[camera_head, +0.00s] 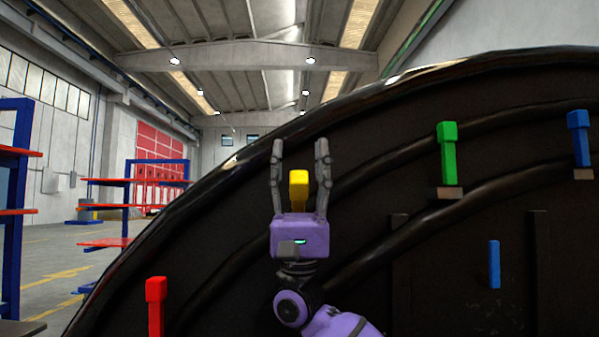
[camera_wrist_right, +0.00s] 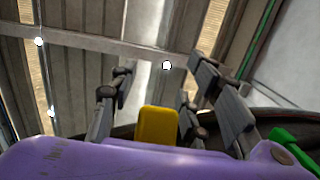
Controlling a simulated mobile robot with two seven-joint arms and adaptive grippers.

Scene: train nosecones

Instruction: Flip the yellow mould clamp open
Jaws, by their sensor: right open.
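The yellow mould clamp (camera_head: 299,182) shows in the head view on the large black curved mould (camera_head: 380,180), a little left of the middle. Its lower part is hidden behind my right gripper. My right gripper (camera_head: 300,145) is open and points upward, with one finger on each side of the clamp in the picture. In the right wrist view the yellow clamp (camera_wrist_right: 157,126) rises between the open fingers (camera_wrist_right: 160,75), apart from both. I cannot tell how far the clamp is from the palm. My left gripper is not in view.
A green clamp (camera_head: 447,152) and blue clamps (camera_head: 579,138) (camera_head: 494,264) sit on the mould to the right. A red clamp (camera_head: 156,305) is at the lower left. Blue and red shelving (camera_head: 128,205) stands on the left, beyond open floor.

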